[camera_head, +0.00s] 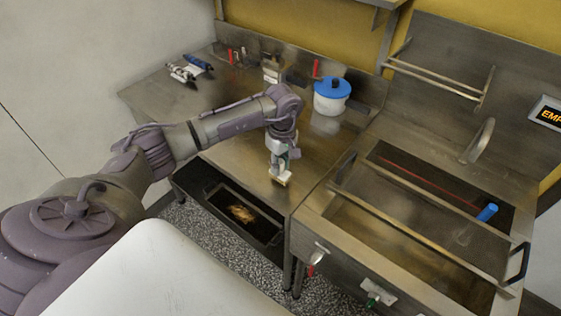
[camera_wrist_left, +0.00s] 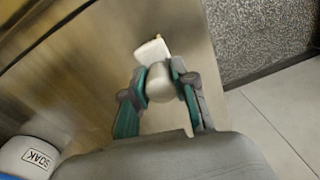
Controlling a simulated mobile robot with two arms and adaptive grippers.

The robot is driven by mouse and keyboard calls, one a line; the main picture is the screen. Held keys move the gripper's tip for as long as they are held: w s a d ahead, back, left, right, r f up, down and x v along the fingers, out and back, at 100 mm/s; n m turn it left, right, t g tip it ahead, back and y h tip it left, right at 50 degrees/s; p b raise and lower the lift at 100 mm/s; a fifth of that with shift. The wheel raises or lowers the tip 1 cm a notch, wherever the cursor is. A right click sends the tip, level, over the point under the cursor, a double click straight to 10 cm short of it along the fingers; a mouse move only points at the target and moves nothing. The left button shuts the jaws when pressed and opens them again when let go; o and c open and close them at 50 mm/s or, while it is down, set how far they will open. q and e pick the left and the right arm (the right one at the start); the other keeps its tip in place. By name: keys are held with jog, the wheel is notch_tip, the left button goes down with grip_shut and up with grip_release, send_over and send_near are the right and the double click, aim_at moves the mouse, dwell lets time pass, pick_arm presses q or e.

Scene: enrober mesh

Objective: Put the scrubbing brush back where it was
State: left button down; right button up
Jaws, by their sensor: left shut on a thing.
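My left gripper (camera_head: 281,160) is above the front edge of the steel worktop (camera_head: 235,150), left of the sink unit. It is shut on the scrubbing brush (camera_head: 282,179), whose pale head shows below the fingers. In the left wrist view the green-and-grey fingers (camera_wrist_left: 161,90) pinch the brush's rounded pale grip, and its whitish block (camera_wrist_left: 152,50) sticks out beyond them over the steel. I cannot tell whether the brush touches the worktop. My right gripper is not in view.
A white pot with a blue lid (camera_head: 331,98) stands behind the gripper; its SOAK label shows in the wrist view (camera_wrist_left: 37,158). A sink with rails (camera_head: 385,215) and a blue-handled tool (camera_head: 487,212) is right. Blue and black-white items (camera_head: 190,70) lie back left.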

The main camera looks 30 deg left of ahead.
pick_arm(q)
jog(key=shift+f, duration=0.35)
jog(key=shift+f, duration=0.1)
jog(key=c, duration=1.3)
grip_release()
jog(key=o, duration=0.4)
